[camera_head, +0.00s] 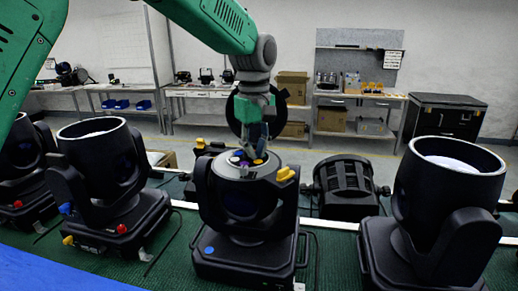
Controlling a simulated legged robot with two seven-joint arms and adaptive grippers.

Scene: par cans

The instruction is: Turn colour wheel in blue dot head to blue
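The blue dot head (241,200) is a black moving-head lamp in the middle, with a blue dot (210,250) on its base. Its top is open, with a light rim and small coloured patches of the colour wheel (240,158), including yellow, purple and orange. The finger gap and any contact are too small to tell. The gripper hides part of the wheel. My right gripper is not in view.
Lamp heads stand left (103,165) and right (446,190) of it on the green bench (330,240). A black par can (345,186) lies behind right. A dark round shape (277,103) shows behind my wrist. Shelves, boxes and a black case (443,118) stand far back.

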